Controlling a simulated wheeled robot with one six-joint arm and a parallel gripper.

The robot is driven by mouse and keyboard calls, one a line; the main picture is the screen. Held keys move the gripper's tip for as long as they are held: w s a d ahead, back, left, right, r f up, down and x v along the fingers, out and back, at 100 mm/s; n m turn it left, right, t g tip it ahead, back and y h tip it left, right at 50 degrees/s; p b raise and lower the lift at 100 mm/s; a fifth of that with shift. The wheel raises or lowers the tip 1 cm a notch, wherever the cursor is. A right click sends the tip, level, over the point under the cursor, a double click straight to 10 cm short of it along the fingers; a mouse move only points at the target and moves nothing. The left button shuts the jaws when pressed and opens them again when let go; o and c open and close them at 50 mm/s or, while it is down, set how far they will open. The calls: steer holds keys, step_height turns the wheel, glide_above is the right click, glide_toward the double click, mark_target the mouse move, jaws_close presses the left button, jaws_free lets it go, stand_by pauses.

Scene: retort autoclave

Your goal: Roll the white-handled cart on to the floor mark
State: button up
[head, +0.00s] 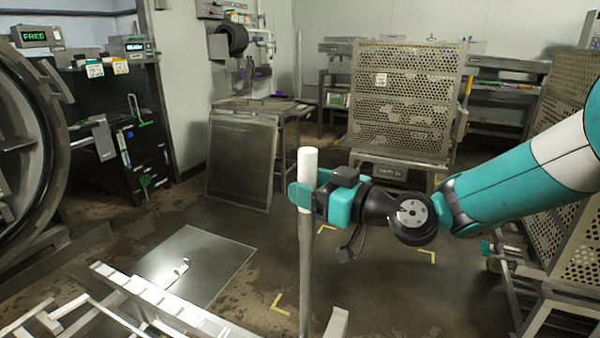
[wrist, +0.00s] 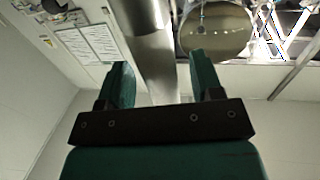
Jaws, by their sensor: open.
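The white-handled cart shows its upright post with a white sleeve (head: 307,168) in the head view. A low metal frame with rails (head: 165,305) at the lower left seems to be part of it, but the join is cut off by the frame edge. Yellow corner pieces of the floor mark (head: 281,305) lie on the dark floor right of the frame, partly behind the post and my arm. My gripper (head: 300,196) is at the lower end of the white sleeve. In the wrist view its two teal fingers (wrist: 163,78) stand open, with the post (wrist: 157,55) between them.
A perforated rack cart (head: 403,100) stands behind the mark, and another perforated rack (head: 565,100) stands at the right. A round autoclave door (head: 40,150) is at the left. A metal floor plate (head: 195,262) lies beside the frame. A framed panel (head: 240,165) leans against a table.

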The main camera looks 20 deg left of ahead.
steer(key=shift+x, duration=1.3)
